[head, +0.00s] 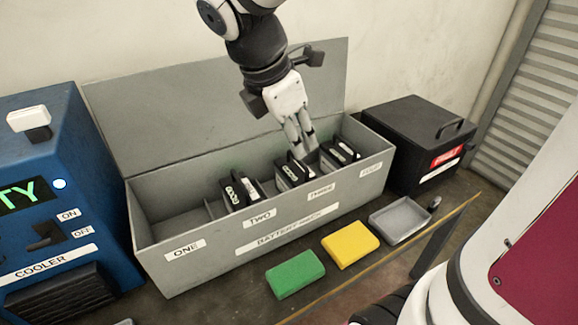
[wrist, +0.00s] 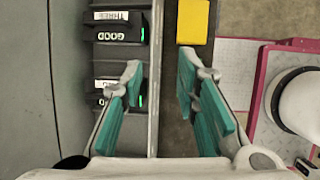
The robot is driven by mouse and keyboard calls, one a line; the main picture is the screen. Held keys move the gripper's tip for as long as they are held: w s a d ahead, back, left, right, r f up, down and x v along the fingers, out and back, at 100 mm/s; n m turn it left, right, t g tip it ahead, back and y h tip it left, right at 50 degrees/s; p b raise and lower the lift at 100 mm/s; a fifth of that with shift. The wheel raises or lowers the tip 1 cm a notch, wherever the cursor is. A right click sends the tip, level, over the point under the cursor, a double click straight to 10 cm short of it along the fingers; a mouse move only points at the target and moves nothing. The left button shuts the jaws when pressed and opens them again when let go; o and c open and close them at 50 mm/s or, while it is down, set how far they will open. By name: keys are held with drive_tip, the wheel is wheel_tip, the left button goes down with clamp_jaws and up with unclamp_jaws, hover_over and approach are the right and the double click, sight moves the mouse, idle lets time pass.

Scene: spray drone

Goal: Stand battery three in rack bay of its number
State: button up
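A dark battery with a label reading THREE and GOOD (wrist: 117,25) shows at the top of the wrist view. In the head view, battery three (head: 292,174) appears to stand upright in the rack bay behind the THREE label. The grey battery rack (head: 170,268) has bays labelled ONE to FOUR. My gripper (head: 302,143) is above the rack, near the third and fourth bays, apart from battery three. In the wrist view my gripper (wrist: 160,85) is open, with nothing held; the rack's front wall runs below the gap.
Dark batteries stand in bay two (head: 238,193) and bay four (head: 341,151); bay ONE is empty. A blue cooler (head: 95,170) is left, a black box (head: 410,130) right. A green block (head: 295,274), a yellow block (head: 350,244) and a grey tray (head: 398,221) lie in front.

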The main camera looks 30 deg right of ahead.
drive_tip(key=s+a+m+t+y, duration=0.3)
drive_tip(key=s+m, duration=0.9)
drive_tip(key=m, duration=0.6)
drive_tip(key=shift+s+a+r+y, duration=0.35)
drive_tip(key=shift+a+y, duration=0.45)
drive_tip(key=shift+a, duration=0.3)
